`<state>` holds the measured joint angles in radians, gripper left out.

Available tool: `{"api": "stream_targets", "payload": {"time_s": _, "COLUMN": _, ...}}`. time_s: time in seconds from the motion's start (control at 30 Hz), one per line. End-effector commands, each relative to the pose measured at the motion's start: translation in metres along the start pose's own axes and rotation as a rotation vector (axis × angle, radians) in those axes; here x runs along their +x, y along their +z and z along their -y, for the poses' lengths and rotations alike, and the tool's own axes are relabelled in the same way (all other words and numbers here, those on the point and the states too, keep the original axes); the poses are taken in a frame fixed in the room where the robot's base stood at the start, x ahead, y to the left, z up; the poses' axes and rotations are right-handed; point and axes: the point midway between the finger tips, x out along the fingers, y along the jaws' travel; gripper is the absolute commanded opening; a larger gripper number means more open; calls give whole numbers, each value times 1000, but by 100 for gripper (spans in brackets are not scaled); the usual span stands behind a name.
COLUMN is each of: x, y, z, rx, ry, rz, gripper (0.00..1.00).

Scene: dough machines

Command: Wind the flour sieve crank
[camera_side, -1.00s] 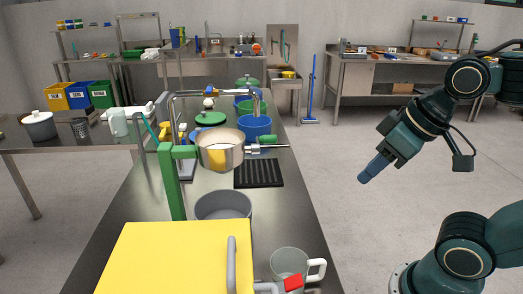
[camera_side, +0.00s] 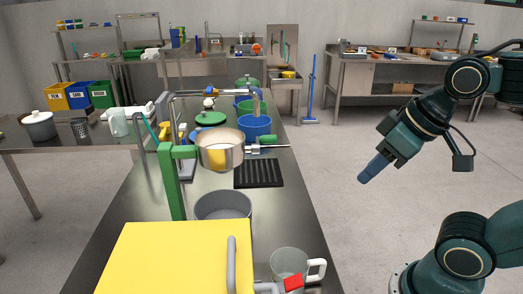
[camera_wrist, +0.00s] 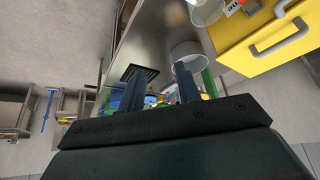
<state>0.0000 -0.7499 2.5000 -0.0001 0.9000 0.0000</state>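The flour sieve is a round metal pan (camera_side: 220,152) on a green post (camera_side: 173,188) at the middle of the long steel bench, in the side view. Its crank has a green knob (camera_side: 267,141) and a metal shaft on the right side of the pan. My gripper (camera_side: 368,172) hangs in the air to the right of the bench, well apart from the crank, pointing down and left. In the wrist view my gripper's two fingers (camera_wrist: 162,84) stand apart with nothing held between them. The crank cannot be made out in the wrist view.
A grey bowl (camera_side: 224,204) stands below the sieve. A yellow box with a grey handle (camera_side: 170,260) and a mug (camera_side: 289,262) stand in front. Blue and green tubs (camera_side: 256,127) stand behind. Space between bench and arm is free.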

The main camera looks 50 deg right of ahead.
Motion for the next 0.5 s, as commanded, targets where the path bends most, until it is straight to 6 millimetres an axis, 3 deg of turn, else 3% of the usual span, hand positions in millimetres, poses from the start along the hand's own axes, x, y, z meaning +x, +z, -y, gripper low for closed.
{"api": "stream_targets", "payload": {"time_s": 0.27, "x": 4, "y": -6, "z": 1, "rx": -29, "ry": -9, "rz": 10, "gripper": 40}}
{"api": "stream_targets", "payload": {"time_s": 0.5, "x": 22, "y": -27, "z": 5, "rx": -146, "ry": -62, "rz": 38, "gripper": 40}}
